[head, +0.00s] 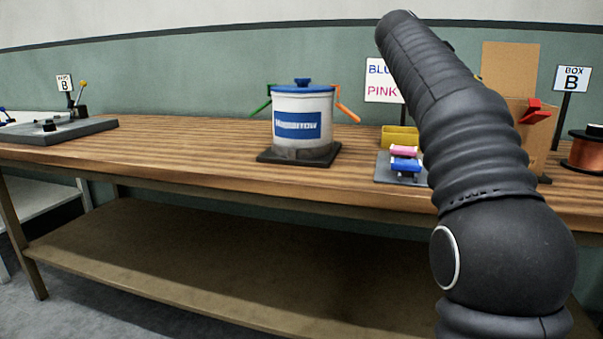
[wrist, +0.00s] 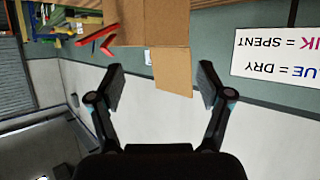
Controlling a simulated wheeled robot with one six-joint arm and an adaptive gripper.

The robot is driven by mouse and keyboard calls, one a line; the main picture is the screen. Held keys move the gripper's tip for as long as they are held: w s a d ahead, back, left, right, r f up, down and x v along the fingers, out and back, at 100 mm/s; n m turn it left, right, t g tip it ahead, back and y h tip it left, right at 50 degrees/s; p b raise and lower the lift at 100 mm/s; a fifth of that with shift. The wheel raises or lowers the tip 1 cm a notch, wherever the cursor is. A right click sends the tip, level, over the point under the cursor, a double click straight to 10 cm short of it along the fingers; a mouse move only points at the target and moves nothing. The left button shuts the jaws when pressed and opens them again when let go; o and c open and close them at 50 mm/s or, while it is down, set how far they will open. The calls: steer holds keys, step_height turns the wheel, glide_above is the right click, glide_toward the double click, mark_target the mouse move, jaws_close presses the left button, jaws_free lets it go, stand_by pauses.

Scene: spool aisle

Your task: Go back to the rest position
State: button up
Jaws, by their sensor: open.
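My gripper (wrist: 162,88) is open in the wrist view, its two fingers wide apart with nothing between them. That view is turned upside down. A cardboard box (wrist: 165,25) with a raised flap lies beyond the fingertips, apart from them. In the head view my arm rises across the right side, and my gripper cannot be made out there. The arm hides part of the same cardboard box (head: 540,150) and of the sign with BLUE and PINK lettering (head: 382,82).
A white canister (head: 302,120) with a blue lid stands mid-bench on a dark base. Pink (head: 404,151) and blue (head: 405,165) pieces lie near a yellow bin (head: 398,137). An orange spool (head: 588,152) is far right, a grey tray (head: 60,132) far left. The lower shelf (head: 190,260) is bare.

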steer(key=s+a+f+n+y, duration=0.3)
steer(key=s+a+f, duration=0.3)
steer(key=s+f, duration=0.5)
steer(key=s+a+f+n+y+p, duration=0.1)
steer(key=s+a+f+n+y, duration=0.3)
steer(key=s+f, duration=0.8)
steer(key=s+a+f+n+g+y+p, duration=0.1)
steer(key=s+a+f+n+y, duration=0.3)
steer(key=s+a+f, duration=0.3)
steer(key=s+f, duration=0.5)
steer(key=s, duration=0.1)
steer(key=shift+s+a+f, duration=0.2)
steer(key=shift+a, duration=0.15)
